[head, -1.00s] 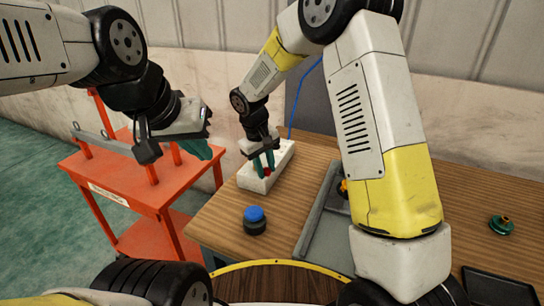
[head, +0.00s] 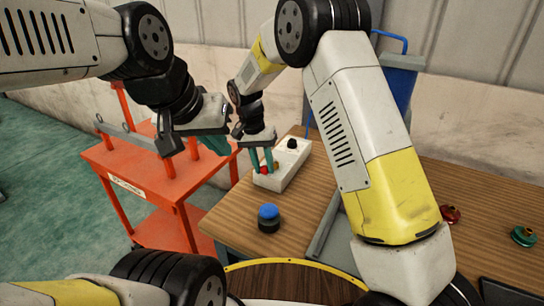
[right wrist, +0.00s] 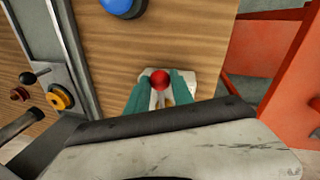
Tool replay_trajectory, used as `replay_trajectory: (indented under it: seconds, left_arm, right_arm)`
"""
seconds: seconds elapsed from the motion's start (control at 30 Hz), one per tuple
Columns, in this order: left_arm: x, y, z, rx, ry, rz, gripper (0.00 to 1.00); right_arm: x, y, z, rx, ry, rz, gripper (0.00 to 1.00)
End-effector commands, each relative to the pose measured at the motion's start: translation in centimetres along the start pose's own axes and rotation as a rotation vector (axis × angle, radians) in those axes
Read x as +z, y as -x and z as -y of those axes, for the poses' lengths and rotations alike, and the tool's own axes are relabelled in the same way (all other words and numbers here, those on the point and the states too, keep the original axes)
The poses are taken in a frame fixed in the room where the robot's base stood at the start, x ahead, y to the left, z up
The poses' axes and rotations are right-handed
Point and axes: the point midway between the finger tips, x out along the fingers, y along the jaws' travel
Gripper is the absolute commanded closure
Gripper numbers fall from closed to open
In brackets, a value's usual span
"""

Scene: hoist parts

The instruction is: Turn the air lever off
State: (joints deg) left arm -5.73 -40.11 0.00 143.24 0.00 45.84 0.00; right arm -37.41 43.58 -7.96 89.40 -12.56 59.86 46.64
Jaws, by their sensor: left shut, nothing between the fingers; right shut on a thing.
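A small lever with a red knob (head: 264,170) stands at the near left end of a white block (head: 290,175) on the wooden table. My right gripper (head: 261,163) reaches down to it, its teal fingers shut around the lever. In the right wrist view the red knob (right wrist: 160,77) shows between the two fingers, with a pale stem below it. A black knob (head: 292,143) sits at the block's far end. My left gripper (head: 216,144) is shut and empty, in the air left of the block. The fingers partly hide the lever's lower part.
A blue-topped dark button (head: 268,212) stands on the table in front of the block. An orange cart (head: 150,195) is at the left. A red part (head: 450,214) and a green part (head: 523,236) lie at the right. Bare wood (head: 232,215) surrounds the button.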

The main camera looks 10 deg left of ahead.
Motion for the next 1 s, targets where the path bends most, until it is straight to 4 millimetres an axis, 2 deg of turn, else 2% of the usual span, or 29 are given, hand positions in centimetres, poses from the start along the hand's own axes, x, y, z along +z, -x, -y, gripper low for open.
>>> replay_trajectory:
  seconds: [0.27, 0.7, 0.73, 0.8, 0.83, 1.0]
  left_arm:
    - [0.0, 0.0, 0.0, 0.0, 0.0, 0.0, 1.0]
    - [0.0, 0.0, 0.0, 0.0, 0.0, 0.0, 1.0]
    - [0.0, 0.0, 0.0, 0.0, 0.0, 0.0, 1.0]
    - [0.0, 0.0, 0.0, 0.0, 0.0, 0.0, 1.0]
    - [0.0, 0.0, 0.0, 0.0, 0.0, 0.0, 1.0]
    - [0.0, 0.0, 0.0, 0.0, 0.0, 0.0, 1.0]
  right_arm:
    - [-0.26, 0.23, 0.52, -0.003, -0.065, 0.009, 1.0]
    - [-0.27, 0.25, 0.61, -0.005, -0.073, 0.01, 1.0]
    - [-0.28, 0.25, 0.62, -0.005, -0.073, 0.01, 0.68]
    - [-0.27, 0.24, 0.61, -0.005, -0.073, 0.01, 0.54]
    - [-0.26, 0.23, 0.6, -0.004, -0.072, 0.01, 0.5]
    - [-0.21, 0.16, 0.55, -0.002, -0.072, 0.012, 0.5]
